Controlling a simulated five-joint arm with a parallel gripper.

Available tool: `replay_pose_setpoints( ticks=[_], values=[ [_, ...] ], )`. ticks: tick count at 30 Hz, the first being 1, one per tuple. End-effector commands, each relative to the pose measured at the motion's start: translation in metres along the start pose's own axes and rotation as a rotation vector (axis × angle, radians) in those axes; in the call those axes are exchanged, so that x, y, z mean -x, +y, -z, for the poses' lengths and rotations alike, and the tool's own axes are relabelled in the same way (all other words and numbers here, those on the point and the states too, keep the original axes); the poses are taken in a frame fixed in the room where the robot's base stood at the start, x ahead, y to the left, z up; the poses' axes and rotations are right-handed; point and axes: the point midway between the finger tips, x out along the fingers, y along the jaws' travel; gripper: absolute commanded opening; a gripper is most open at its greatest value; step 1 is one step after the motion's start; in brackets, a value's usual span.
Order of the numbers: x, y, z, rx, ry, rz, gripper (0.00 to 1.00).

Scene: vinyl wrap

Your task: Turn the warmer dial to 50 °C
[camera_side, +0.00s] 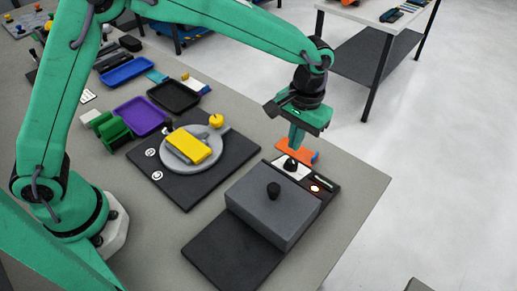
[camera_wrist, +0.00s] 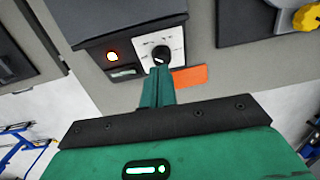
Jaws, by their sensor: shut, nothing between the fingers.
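The warmer (camera_side: 275,205) is a dark grey box with a black knob on its lid, on a black base at the front of the table. Its dial (camera_side: 290,164) is a black knob on a white plate; it also shows in the wrist view (camera_wrist: 161,55). An orange-red light (camera_side: 315,188) glows beside the dial. My green gripper (camera_side: 296,143) points down just above the dial, shut and empty. In the wrist view my fingertips (camera_wrist: 160,70) are at the dial's near edge; I cannot tell whether they touch it. The dial's scale marks are too small to read.
An orange block (camera_side: 303,152) lies beside the dial, close to my fingers. A grey round plate with a yellow block (camera_side: 188,145) sits on a black mat to the left. Purple, black and blue trays (camera_side: 140,115) stand farther back. The table's right corner is clear.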

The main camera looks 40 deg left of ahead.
Motion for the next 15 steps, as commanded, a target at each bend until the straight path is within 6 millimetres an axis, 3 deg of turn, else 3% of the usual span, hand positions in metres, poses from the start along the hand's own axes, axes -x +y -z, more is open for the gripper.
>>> replay_pose_setpoints(
  ticks=[15],
  values=[
    [-0.045, 0.002, -0.013, -0.001, 0.000, 0.002, 0.00]
  ],
)
